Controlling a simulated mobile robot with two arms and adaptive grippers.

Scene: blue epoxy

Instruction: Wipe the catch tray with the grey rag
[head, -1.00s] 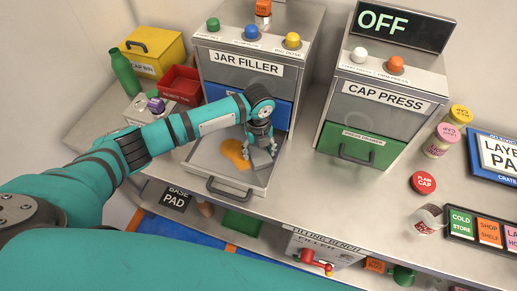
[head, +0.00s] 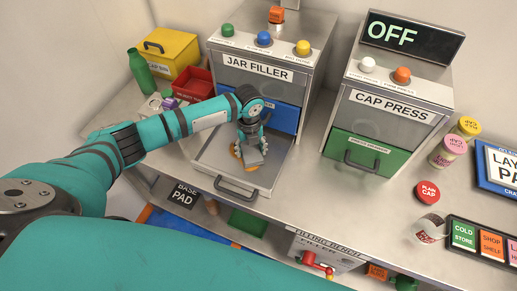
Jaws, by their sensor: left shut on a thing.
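The catch tray (head: 213,151) is pulled out in front of the jar filler (head: 251,90), with a dark handle on its front. My left gripper (head: 251,150) reaches down into the tray and is shut on the grey rag (head: 253,158). The rag is low over the tray floor and covers much of an orange spill (head: 236,152). Orange shows at the rag's left and front edges. I cannot tell how firmly the rag presses. My right gripper is not in view.
The cap press (head: 389,115) stands to the right, its display reading OFF. A red bin (head: 193,85), a yellow bin (head: 172,55) and a green bottle (head: 141,70) stand back left. Bench in front of the press is clear.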

